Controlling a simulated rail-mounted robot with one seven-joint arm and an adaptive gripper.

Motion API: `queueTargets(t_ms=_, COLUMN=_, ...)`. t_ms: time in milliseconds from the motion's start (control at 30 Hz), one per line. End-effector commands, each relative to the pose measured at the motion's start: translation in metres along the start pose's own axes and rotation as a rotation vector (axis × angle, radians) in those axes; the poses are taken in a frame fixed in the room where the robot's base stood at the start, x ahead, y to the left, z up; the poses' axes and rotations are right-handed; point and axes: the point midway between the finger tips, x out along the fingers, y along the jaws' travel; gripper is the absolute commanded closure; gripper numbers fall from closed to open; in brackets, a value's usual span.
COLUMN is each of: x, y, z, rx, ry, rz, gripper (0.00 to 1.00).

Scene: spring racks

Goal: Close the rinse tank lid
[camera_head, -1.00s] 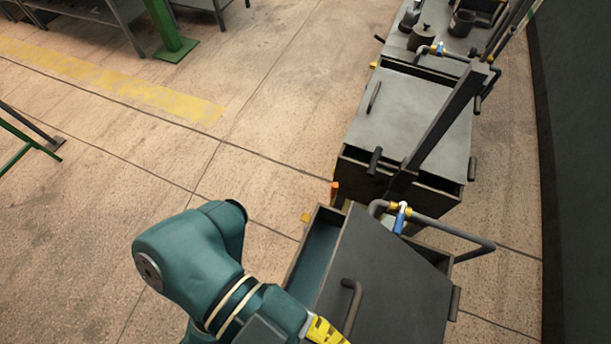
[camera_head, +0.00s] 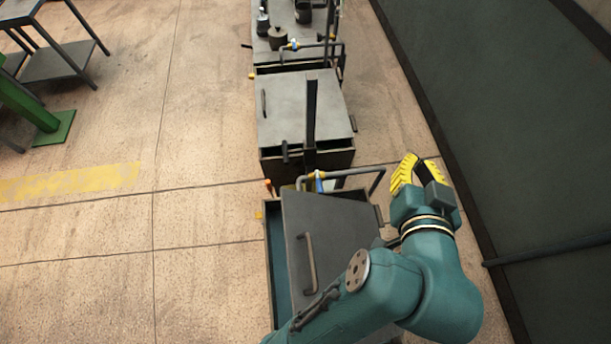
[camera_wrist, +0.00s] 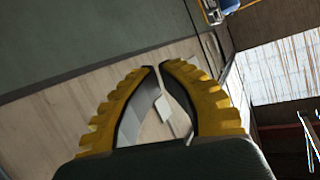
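A nearest tank (camera_head: 268,285) stands at the bottom middle of the head view. Its dark grey lid (camera_head: 330,225) is tilted and part open, with the tank's inside showing along the left side. A bar handle (camera_head: 308,265) is on the lid. I cannot tell from any label which tank is the rinse tank. My gripper (camera_head: 416,158) is to the right of this tank, apart from the lid. In the wrist view its yellow fingers (camera_wrist: 157,66) nearly meet at the tips, with nothing held. My arm hides the lid's lower right part.
A second tank (camera_head: 300,110) with a flat lid and upright bar stands behind it. A bent pipe with a blue-handled valve (camera_head: 319,182) runs over the near tank's back. Pots (camera_head: 278,38) stand farther back. A dark wall (camera_head: 500,120) rises on the right.

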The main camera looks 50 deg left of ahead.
Motion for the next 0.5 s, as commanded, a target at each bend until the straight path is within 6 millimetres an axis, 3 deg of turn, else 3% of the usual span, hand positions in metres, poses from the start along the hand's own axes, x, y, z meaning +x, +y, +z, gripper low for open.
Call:
queueTargets(t_ms=33, x=0.025, y=-0.018, z=0.056, rx=0.035, ry=-0.142, rz=-0.121, gripper=1.00)
queueTargets(t_ms=100, x=0.042, y=-0.050, z=0.120, rx=0.080, ry=-0.317, rz=-0.299, gripper=1.00)
queueTargets(t_ms=200, x=0.043, y=-0.087, z=0.185, rx=0.138, ry=-0.487, rz=-0.504, gripper=1.00)
queueTargets(t_ms=300, x=0.038, y=-0.107, z=0.211, rx=0.168, ry=-0.561, rz=-0.612, gripper=1.00)
queueTargets(t_ms=500, x=0.049, y=-0.122, z=0.228, rx=0.174, ry=-0.578, rz=-0.640, gripper=1.00)
